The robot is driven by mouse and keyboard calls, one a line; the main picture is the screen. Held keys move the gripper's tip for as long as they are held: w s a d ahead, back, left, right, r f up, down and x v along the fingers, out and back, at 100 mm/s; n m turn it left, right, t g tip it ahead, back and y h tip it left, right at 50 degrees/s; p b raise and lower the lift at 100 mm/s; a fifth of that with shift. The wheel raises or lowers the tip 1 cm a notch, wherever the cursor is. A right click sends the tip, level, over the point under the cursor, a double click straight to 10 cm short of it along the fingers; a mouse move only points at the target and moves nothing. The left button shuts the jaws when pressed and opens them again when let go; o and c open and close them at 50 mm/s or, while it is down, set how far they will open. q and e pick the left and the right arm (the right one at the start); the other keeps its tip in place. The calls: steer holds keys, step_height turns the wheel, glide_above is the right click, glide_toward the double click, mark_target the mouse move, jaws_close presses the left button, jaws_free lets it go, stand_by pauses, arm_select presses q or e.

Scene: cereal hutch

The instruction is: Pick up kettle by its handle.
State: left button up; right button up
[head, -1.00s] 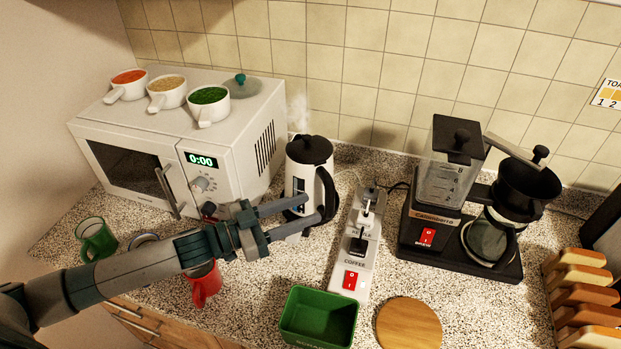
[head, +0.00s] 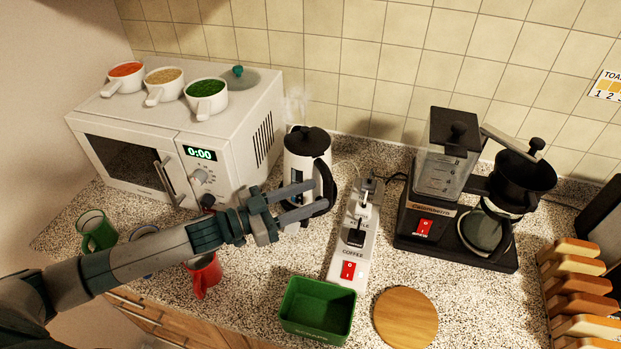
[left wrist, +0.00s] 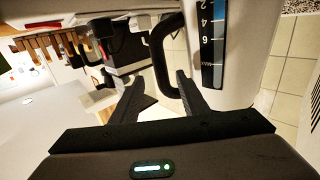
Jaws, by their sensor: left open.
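The kettle (head: 296,170) is white with a black lid and a black handle (head: 329,186) on its right side. It stands upright on the counter, right of the microwave, with steam above it. My left gripper (head: 316,197) is open in front of the kettle, its fingers at the handle. In the left wrist view the kettle (left wrist: 240,50) shows its water gauge, and the handle loop (left wrist: 158,50) appears between the open fingertips (left wrist: 158,78). I cannot tell whether the fingers touch it. My right gripper is out of view.
The microwave (head: 150,125) carries several cups. A power strip (head: 357,235) lies right of the kettle, then a coffee maker (head: 425,215). A red mug (head: 205,275), green box (head: 318,310) and round wooden board (head: 406,317) are nearer the front.

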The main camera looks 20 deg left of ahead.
mark_target(325, 188)
arm_select(q)
steer(key=shift+w+d+r+p, duration=0.25)
steer(key=shift+w+p, duration=0.05)
steer(key=shift+p, duration=0.25)
steer(key=p+x, duration=0.2)
steer(key=x, duration=0.1)
steer(key=shift+w+d+r, duration=0.15)
steer(key=shift+w, duration=0.1)
steer(key=shift+w+d+p, duration=0.25)
steer(key=shift+d+p, duration=0.1)
jaws_close()
